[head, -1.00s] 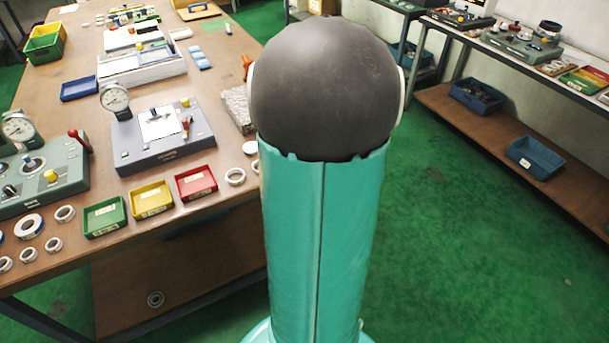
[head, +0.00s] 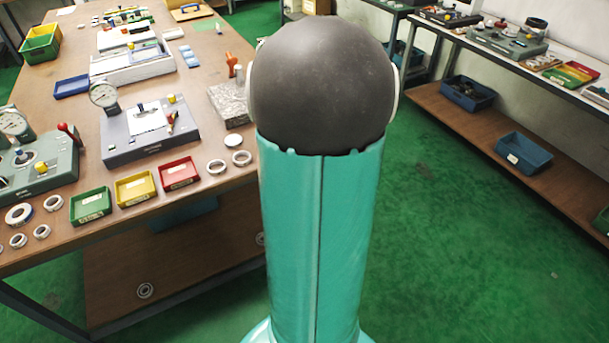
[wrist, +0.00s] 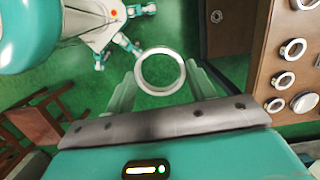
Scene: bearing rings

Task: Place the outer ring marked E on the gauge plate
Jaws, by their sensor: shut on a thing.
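In the wrist view my gripper (wrist: 161,80) is shut on a pale metal ring (wrist: 138,74), held between the two fingers with green floor showing through its hole. No letter can be read on it. In the head view my arm hides my gripper and the held ring. A grey gauge stand (head: 150,142) with a dial and a white plate (head: 147,119) stands on the bench to the left. A green gauge stand (head: 38,168) is at the far left. I cannot tell which part is the gauge plate.
Green (head: 90,206), yellow (head: 136,189) and red (head: 179,174) trays line the wooden bench (head: 225,60)'s front edge. Loose rings lie right of the red tray (head: 216,167) and at far left (head: 53,203).

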